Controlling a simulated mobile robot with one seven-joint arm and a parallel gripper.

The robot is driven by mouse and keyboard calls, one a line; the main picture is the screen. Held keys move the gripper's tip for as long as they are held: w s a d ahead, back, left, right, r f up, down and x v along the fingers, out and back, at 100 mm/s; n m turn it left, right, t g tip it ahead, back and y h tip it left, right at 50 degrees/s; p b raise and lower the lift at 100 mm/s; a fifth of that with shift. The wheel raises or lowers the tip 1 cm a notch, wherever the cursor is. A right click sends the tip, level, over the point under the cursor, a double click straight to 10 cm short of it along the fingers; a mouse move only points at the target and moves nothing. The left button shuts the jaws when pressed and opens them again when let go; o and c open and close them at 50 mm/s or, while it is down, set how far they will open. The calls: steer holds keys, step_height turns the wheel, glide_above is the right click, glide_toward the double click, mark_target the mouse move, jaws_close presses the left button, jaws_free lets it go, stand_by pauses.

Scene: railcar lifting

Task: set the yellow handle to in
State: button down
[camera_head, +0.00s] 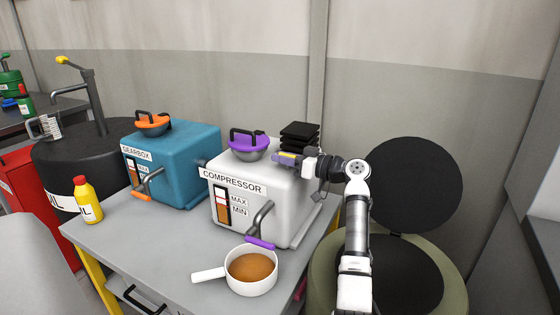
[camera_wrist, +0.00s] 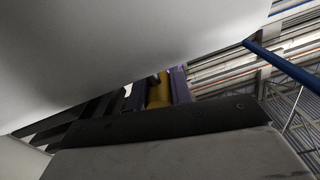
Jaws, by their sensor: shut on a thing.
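My gripper (camera_head: 287,160) reaches in from the right at the upper right part of the white compressor (camera_head: 275,209), just below the black stacked fins. Its purple fingers are shut on a small yellow handle (camera_head: 289,155). In the wrist view, the yellow handle (camera_wrist: 159,92) shows as a short dull-yellow cylinder between the purple finger parts. The handle's mount and its set position are hidden by my gripper and the pale surface filling the upper left of that view.
A blue gearbox (camera_head: 178,171), a yellow bottle (camera_head: 88,200) and a white pan (camera_head: 250,283) of brown liquid stand on the grey table (camera_head: 140,243). A black drum (camera_head: 75,165) with a yellow-tipped pump is behind left. An open olive bin (camera_head: 455,300) is at right.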

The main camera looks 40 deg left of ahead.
mark_target(284, 154)
steer(key=shift+f, duration=0.25)
steer(key=c, duration=1.3)
jaws_free()
steer(key=shift+o, duration=0.2)
steer(key=shift+r, duration=0.2)
step_height(284, 154, up, 20)
steer(key=b, duration=0.1)
steer(key=shift+f, duration=0.15)
